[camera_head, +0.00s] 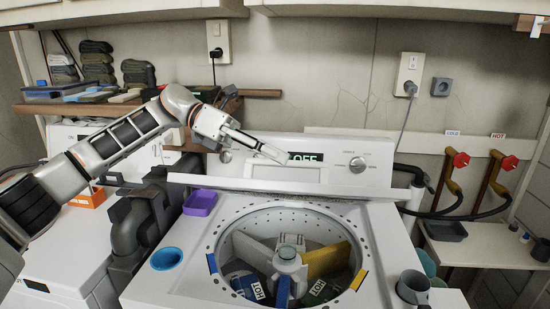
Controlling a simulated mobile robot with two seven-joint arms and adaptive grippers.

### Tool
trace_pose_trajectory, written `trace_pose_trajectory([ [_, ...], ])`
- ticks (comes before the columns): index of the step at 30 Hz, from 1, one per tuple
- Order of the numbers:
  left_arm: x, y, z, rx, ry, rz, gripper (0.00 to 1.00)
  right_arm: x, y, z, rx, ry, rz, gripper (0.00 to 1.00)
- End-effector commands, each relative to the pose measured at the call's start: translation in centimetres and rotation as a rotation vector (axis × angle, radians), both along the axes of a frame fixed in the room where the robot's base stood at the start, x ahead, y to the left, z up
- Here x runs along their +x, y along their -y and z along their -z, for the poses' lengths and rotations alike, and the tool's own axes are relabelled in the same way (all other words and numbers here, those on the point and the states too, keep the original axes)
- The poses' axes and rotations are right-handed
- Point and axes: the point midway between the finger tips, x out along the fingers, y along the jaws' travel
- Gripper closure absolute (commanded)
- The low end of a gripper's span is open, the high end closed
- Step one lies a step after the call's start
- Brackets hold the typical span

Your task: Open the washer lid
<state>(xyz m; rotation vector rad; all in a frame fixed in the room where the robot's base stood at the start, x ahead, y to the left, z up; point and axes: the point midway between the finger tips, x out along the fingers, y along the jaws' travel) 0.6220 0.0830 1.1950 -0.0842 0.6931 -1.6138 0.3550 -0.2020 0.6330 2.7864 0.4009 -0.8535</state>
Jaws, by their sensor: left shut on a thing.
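The white washer (383,255) fills the middle of the head view. Its lid (365,190) is raised and leans back near the control panel, seen almost edge-on. The round tub opening (220,232) below is uncovered, with a grey agitator (288,262) and coloured fins inside. My left gripper (284,157) reaches in from the left, above the lid's near edge and in front of the panel. Its long fingers are together; what lies between them is too small to make out. My right gripper is out of view.
A purple tray (200,203), a blue cup (166,258) and a grey mug (413,288) sit on the washer's top. A shelf (60,108) with folded cloths is at the left.

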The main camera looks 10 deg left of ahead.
Motion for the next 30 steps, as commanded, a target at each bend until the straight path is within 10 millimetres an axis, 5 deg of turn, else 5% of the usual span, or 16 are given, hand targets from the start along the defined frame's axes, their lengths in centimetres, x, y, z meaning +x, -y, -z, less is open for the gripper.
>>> trace_pose_trajectory([
  [3,0.2,-0.1,0.0,0.001,0.006,-0.005,1.00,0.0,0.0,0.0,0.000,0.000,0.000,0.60],
  [4,0.2,-0.1,0.1,0.001,0.006,-0.005,0.82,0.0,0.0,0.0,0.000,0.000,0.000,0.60],
  [6,0.2,-0.1,0.1,0.001,0.005,-0.004,0.68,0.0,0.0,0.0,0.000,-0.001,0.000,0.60],
  [19,0.2,-0.7,-0.1,0.001,0.002,-0.005,0.68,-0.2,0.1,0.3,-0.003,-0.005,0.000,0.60],
  [30,1.5,-7.0,-2.5,0.001,0.002,-0.007,0.68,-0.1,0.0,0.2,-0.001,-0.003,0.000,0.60],
])
